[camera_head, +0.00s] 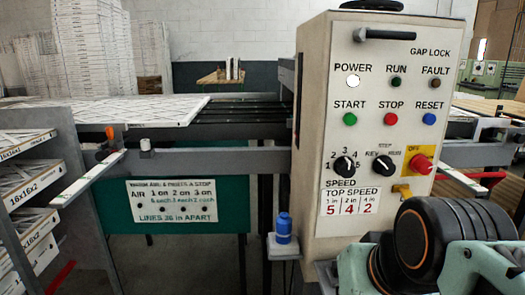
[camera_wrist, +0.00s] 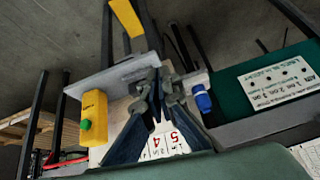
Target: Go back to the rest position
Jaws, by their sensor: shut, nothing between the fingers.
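My gripper (camera_wrist: 157,85) shows in the wrist view with its two dark fingers drawn together at the tips and nothing between them. Part of the white control box (camera_wrist: 165,145) with its red speed numbers shows between and behind the finger linkages. In the head view, part of my arm (camera_head: 430,250) fills the lower right corner, in front of the control box (camera_head: 385,110). My gripper itself is not visible in the head view. The box carries a green start button (camera_head: 349,119), a red stop button (camera_head: 391,119) and a blue reset button (camera_head: 429,118).
A blue capped item (camera_head: 283,228) sits beside the box; it also shows in the wrist view (camera_wrist: 202,98). A yellow box with a green button (camera_wrist: 95,118) is left of my gripper. Shelved filter boxes (camera_head: 30,205) stand left. A conveyor table (camera_head: 110,110) lies behind.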

